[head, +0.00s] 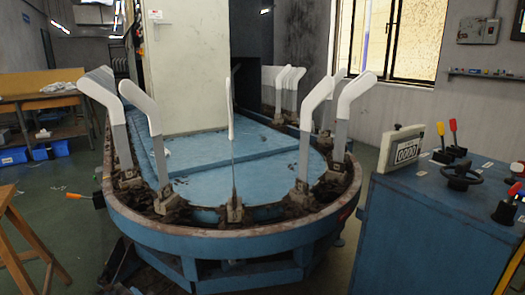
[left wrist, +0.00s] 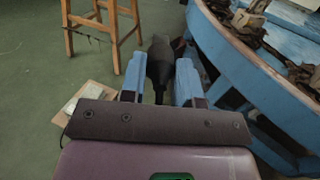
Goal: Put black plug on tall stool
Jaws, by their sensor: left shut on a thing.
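My left gripper (left wrist: 159,68) shows in the left wrist view with its two blue fingers shut on the black plug (left wrist: 160,52). The plug is dark, and its upper end points away from the wrist, over the green floor. A wooden stool (left wrist: 125,45) stands beyond the gripper at the upper left; only its legs and rungs show there. In the head view part of a wooden stool (head: 22,243) shows at the lower left edge, with most of it cut off. The plug and stool are apart. My left gripper cannot be made out in the head view, and my right gripper is in neither view.
A blue oval boarding machine (head: 235,243) with several upright white forms (head: 147,105) fills the middle; its rim (left wrist: 240,50) is right of the gripper. A blue control cabinet (head: 430,222) stands right. A workbench (head: 40,97) is at the back left. Green floor lies between.

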